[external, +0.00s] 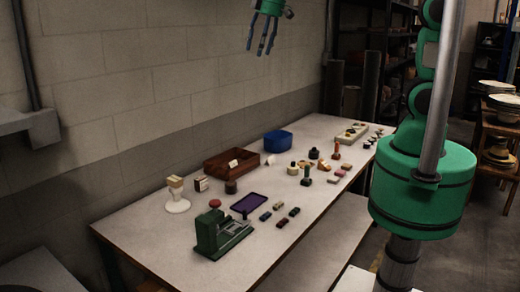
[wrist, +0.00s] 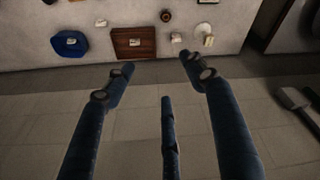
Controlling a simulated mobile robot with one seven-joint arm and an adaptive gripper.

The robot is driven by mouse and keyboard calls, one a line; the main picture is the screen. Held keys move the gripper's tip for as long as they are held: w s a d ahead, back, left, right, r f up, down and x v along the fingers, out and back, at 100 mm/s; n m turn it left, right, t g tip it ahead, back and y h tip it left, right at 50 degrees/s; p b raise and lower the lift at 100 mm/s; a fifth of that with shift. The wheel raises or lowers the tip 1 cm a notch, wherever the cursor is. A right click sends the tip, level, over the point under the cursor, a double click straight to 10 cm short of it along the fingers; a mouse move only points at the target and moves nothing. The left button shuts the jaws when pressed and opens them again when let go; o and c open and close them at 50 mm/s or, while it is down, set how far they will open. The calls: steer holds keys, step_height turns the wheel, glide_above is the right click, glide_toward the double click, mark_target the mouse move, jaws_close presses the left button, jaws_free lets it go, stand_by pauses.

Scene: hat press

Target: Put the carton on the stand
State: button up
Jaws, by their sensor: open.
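My gripper (external: 261,50) hangs high near the wall at the top of the external view, open and empty. Its blue fingers (wrist: 157,64) are spread in the wrist view, well above and apart from everything on the table. A small white and reddish-brown box, which looks like the carton (external: 201,184), stands on the table. It shows small in the wrist view (wrist: 176,37). Just left of it in the external view is a white round-based stand (external: 178,206), also in the wrist view (wrist: 201,30).
A wooden tray (external: 218,170) holding a small pale item and a blue bin (external: 278,141) stand near the wall. A dark jar (external: 231,187), a green press (external: 212,240) and a purple tray (external: 249,203) are nearby. Several small blocks and stamps crowd the middle. The table's front-left corner is clear.

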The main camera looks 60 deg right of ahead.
steer(key=s+d+m+t, duration=0.1)
steer(key=s+d+m, duration=0.3)
steer(key=s, duration=1)
steer(key=s+d+m+t, duration=0.1)
steer(key=s+d+m, duration=0.3)
steer(key=s+d, duration=0.5)
steer(key=s, duration=0.5)
steer(key=shift+s+r+h, duration=0.15)
steer(key=shift+r+h, duration=0.2)
steer(key=shift+h, duration=0.05)
step_height(320, 180, down, 15)
steer(key=b, duration=1.5)
steer(key=shift+f, duration=0.2)
